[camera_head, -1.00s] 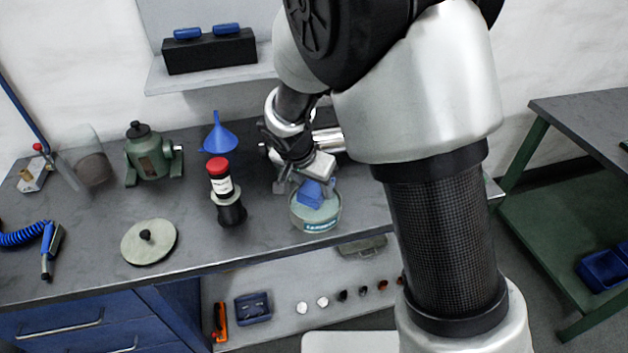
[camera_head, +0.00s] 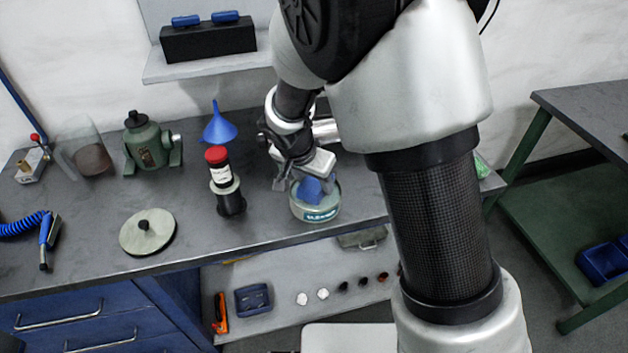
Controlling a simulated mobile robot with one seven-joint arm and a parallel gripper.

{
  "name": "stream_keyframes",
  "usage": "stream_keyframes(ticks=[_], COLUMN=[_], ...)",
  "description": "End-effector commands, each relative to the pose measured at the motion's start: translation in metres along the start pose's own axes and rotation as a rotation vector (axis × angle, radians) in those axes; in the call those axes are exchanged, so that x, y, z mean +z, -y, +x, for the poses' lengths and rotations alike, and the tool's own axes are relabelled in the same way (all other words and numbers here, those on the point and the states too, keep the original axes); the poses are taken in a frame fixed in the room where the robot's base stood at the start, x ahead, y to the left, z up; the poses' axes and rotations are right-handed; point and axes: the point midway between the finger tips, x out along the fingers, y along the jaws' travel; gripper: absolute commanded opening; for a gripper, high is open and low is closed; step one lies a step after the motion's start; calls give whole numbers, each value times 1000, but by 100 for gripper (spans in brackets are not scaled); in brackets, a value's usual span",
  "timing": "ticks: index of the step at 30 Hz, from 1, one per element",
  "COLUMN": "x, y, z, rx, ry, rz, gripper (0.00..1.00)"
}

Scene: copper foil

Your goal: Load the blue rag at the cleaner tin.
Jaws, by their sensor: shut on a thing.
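The blue rag (camera_head: 312,189) is at the mouth of the cleaner tin (camera_head: 318,214), a round pale green-grey tin with a teal label near the bench's front edge. My gripper (camera_head: 308,182) is directly above the tin, pointing down, and is shut on the rag. The rag's lower part seems to be inside the tin's rim. The fingertips are partly hidden by the rag and the gripper body, so I cannot tell whether they touch the tin.
A red-capped bottle (camera_head: 219,167) in a dark holder stands left of the tin, with a blue funnel (camera_head: 219,128) behind it. A round disc with a knob (camera_head: 147,231) lies further left. A green machine (camera_head: 149,145) stands behind. The bench between is clear.

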Motion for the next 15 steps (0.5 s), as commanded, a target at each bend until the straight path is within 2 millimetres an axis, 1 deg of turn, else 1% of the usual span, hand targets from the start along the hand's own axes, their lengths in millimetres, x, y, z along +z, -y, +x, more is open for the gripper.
stream_keyframes(ticks=[15], x=[2], y=[0], z=[5], rx=[0], ry=[0], rz=[0], gripper=[28])
